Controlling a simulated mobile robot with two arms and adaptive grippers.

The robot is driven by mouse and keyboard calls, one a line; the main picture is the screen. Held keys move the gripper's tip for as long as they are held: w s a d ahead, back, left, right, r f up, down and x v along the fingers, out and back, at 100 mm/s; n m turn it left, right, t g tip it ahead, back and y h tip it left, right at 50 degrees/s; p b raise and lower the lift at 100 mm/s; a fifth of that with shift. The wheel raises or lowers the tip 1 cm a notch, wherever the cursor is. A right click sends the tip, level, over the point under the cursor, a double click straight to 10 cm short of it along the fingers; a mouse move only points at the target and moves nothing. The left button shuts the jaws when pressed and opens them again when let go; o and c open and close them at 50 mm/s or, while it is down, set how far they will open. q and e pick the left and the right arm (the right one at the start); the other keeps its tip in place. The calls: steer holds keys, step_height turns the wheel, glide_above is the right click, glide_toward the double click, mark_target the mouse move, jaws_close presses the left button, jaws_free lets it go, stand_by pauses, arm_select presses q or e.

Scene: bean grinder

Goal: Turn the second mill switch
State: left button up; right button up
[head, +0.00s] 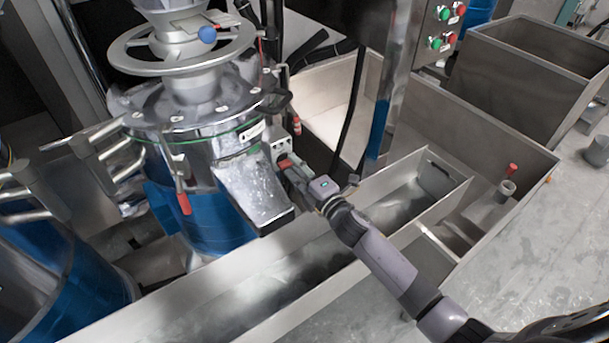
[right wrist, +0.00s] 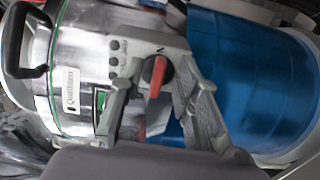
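The mill (head: 205,130) is a shiny metal drum with a blue lower body and a handwheel on top. Its grey switch box (head: 281,146) is on the drum's right side in the head view. In the right wrist view the box carries a red rotary switch (right wrist: 158,76), its handle slightly tilted. My right gripper (right wrist: 157,68) is open, with one finger on each side of the red handle and visible gaps. In the head view my right gripper (head: 290,168) reaches the box and partly hides the switch. My left gripper is not in view.
A metal chute (head: 253,188) slopes from the mill above a long metal trough (head: 230,300). A post with red and green buttons (head: 441,40) stands at upper right. Another blue machine (head: 60,270) is at lower left. Open metal bins (head: 530,65) are at right.

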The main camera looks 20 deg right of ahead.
steer(key=v, duration=1.1)
steer(key=shift+s, duration=0.3)
steer(key=shift+d, duration=0.1)
